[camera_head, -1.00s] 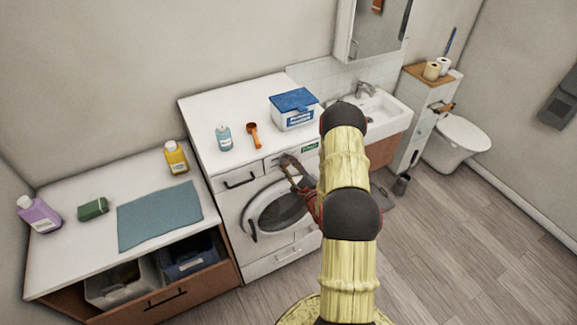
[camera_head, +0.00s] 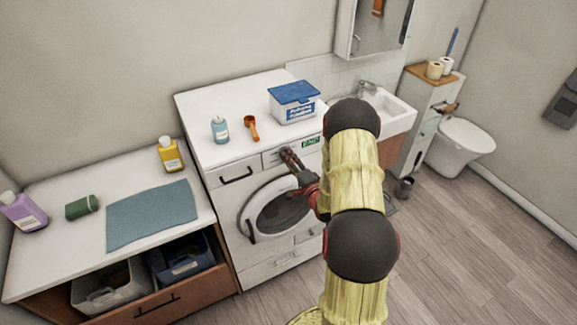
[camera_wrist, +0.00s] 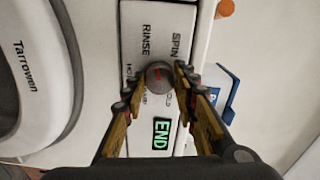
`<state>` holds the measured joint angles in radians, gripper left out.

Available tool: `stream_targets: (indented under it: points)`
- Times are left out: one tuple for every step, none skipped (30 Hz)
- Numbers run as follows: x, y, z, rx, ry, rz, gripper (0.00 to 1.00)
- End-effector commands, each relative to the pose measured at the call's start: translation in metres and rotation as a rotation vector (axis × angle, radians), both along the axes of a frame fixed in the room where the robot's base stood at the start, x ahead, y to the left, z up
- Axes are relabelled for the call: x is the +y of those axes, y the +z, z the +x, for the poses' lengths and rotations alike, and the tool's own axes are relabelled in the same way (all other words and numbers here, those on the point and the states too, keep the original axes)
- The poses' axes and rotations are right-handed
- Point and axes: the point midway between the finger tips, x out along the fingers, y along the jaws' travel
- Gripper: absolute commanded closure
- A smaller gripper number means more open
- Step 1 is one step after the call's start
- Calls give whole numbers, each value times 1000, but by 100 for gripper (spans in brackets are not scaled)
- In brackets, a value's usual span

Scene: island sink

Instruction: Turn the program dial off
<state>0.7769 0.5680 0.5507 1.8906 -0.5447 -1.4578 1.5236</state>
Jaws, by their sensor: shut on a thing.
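The program dial (camera_wrist: 158,77) is a round grey knob with a red mark on the washing machine's white front panel. In the wrist view "RINSE" and "SPIN" show around it, and other labels are partly covered by the fingers. My gripper (camera_wrist: 156,76) has one fingertip on either side of the dial and is shut on it. In the head view my gripper (camera_head: 287,155) is at the panel and hides the dial. The washing machine (camera_head: 268,255) has a round door, and its green display (camera_wrist: 162,133) reads "END".
A blue-lidded box (camera_head: 294,103), an orange scoop (camera_head: 251,128) and a light-blue bottle (camera_head: 220,129) stand on the top above the machine. An open drawer (camera_head: 140,302) is at lower left. The floor (camera_head: 470,245) at right is clear.

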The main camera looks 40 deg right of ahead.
Motion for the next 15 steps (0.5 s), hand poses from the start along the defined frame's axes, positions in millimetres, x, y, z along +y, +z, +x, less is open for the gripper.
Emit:
stream_targets:
  points:
    - [1, -5, 0, 11, 0, -44, 97]
    - [1, -5, 0, 17, 0, -71, 97]
    - [1, -5, 0, 26, 0, -108, 97]
    - [1, -5, 0, 33, 0, -136, 97]
    - [1, -5, 0, 40, 1, -162, 97]
    - [1, -5, 0, 48, 0, -199, 97]
    - [1, -5, 0, 55, 0, -228, 97]
    - [1, -5, 0, 63, 1, -255, 97]
    - [1, -5, 0, 71, 1, -292, 97]
    - [1, -5, -1, 78, 1, -320, 97]
    - [1, -5, -1, 85, 1, -348, 97]
    - [1, -5, 0, 94, 1, -385, 97]
    - [1, -5, 0, 100, 1, -412, 97]
    - [1, -5, 0, 107, 1, -440, 97]
    - [1, -5, 0, 116, 1, -476, 97]
